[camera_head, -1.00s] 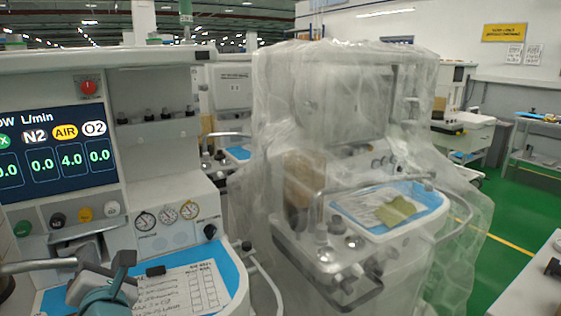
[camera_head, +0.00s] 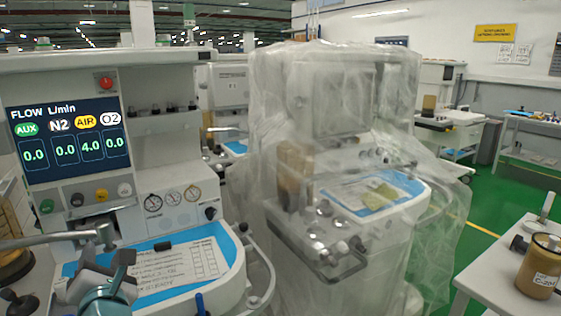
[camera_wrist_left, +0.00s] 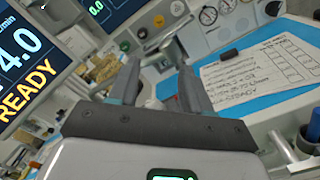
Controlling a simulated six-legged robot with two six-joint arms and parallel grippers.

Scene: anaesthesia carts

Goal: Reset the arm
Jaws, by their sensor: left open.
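My left gripper (camera_head: 107,262) is at the lower left of the head view, in front of the left anaesthesia cart (camera_head: 160,185). Its jaws are apart, with nothing seen between them. In the left wrist view, the two fingers (camera_wrist_left: 160,82) point toward the cart's panel and blue tray (camera_wrist_left: 260,88). A handwritten sheet (camera_head: 185,266) lies on the blue tray, to the right of the gripper. The cart's screen (camera_head: 68,140) reads 4.0 under AIR and 0.0 elsewhere. My right gripper is out of view.
A second cart under clear plastic (camera_head: 335,150) stands in the middle. At the lower right, a brown labelled canister (camera_head: 538,268) is on a pale worktop (camera_head: 490,270). A metal rail (camera_head: 50,240) runs close to my left gripper. Green floor (camera_head: 488,205) shows at the right.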

